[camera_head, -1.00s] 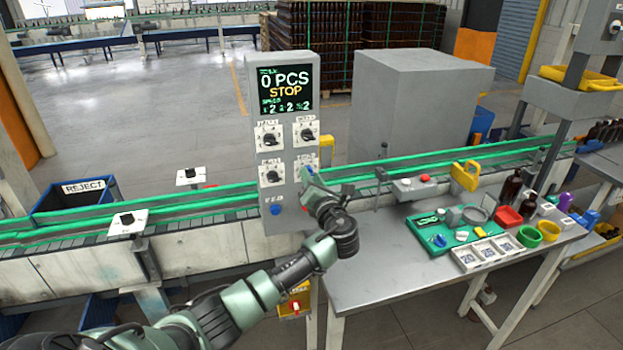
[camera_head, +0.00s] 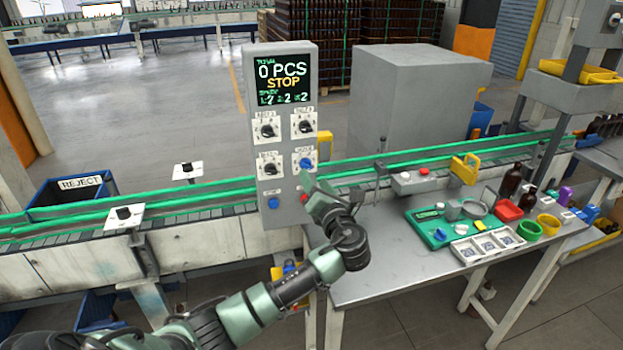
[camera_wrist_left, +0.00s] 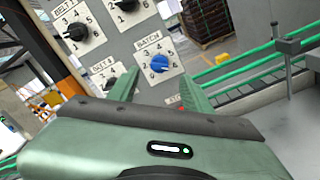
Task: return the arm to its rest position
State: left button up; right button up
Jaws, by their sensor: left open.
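My left arm reaches in from the bottom left in the head view. Beyond the fingertips is the BATCH dial with a blue knob (camera_wrist_left: 159,63); this blue knob (camera_head: 305,164) is the panel's lower right one. The gripper looks clear of the knob. My right gripper is not in view.
A conveyor with green rails (camera_head: 195,196) runs behind the panel. A metal table (camera_head: 388,265) at right holds a green tray (camera_head: 424,232), cups and amber bottles (camera_head: 511,181). A blue REJECT bin (camera_head: 62,205) is at left. A grey cabinet (camera_head: 405,105) stands behind.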

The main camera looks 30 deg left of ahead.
pick_arm(q)
jog(key=shift+v, duration=1.15)
